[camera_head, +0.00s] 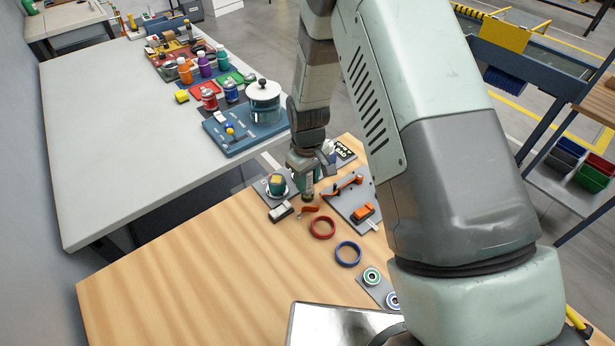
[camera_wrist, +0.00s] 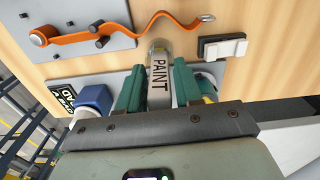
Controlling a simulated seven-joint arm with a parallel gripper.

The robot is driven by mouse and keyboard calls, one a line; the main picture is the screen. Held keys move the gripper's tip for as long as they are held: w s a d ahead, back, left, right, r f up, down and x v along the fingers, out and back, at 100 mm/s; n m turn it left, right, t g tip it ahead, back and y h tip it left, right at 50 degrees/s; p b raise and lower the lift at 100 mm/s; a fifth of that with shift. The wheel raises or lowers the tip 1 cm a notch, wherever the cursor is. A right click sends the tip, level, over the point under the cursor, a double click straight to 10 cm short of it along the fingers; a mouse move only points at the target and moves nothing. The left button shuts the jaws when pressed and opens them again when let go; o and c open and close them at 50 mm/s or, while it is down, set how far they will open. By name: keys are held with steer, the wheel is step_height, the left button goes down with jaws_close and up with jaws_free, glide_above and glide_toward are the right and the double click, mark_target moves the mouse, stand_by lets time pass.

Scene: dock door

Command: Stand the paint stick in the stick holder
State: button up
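The paint stick (camera_wrist: 159,75) is a grey piece marked PAINT in the wrist view. It sits between the two green fingers of my gripper (camera_wrist: 160,90), which appear to press on it from both sides. In the head view my gripper (camera_head: 308,188) points down above the near edge of the small plates on the wooden table. The stick's lower end is hard to make out there. I cannot clearly tell which fixture is the stick holder; a grey plate with a white ring and a green-yellow block (camera_head: 277,186) stands just left of my gripper.
An orange strap (camera_wrist: 120,32) on a grey plate and a black-and-white block (camera_wrist: 222,47) lie close by. A red ring (camera_head: 322,228) and a blue ring (camera_head: 348,254) lie nearer. The wooden table's left part is clear. A grey table (camera_head: 110,150) holds paint jars.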

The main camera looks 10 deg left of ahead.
steer(key=shift+o, duration=1.1)
step_height(320, 180, up, 12)
steer(key=shift+r, duration=0.25)
steer(key=s+d+r+m+t, duration=0.1)
steer(key=s+d+r+m, duration=0.15)
steer(key=d+r, duration=0.45)
steer(key=s+d+r+m+t, duration=0.15)
steer(key=s+r, duration=0.25)
steer(key=r, duration=0.8)
steer(key=s+d+r+m+t, duration=0.1)
steer(key=s+d+r, duration=0.3)
steer(key=s, duration=0.4)
steer(key=s+d+r+m+t, duration=0.2)
steer(key=s+d+r+m, duration=0.1)
steer(key=s, duration=0.6)
steer(key=shift+s+d+r+m, duration=0.15)
steer(key=shift+d+r+m, duration=0.35)
steer(key=shift+d, duration=0.55)
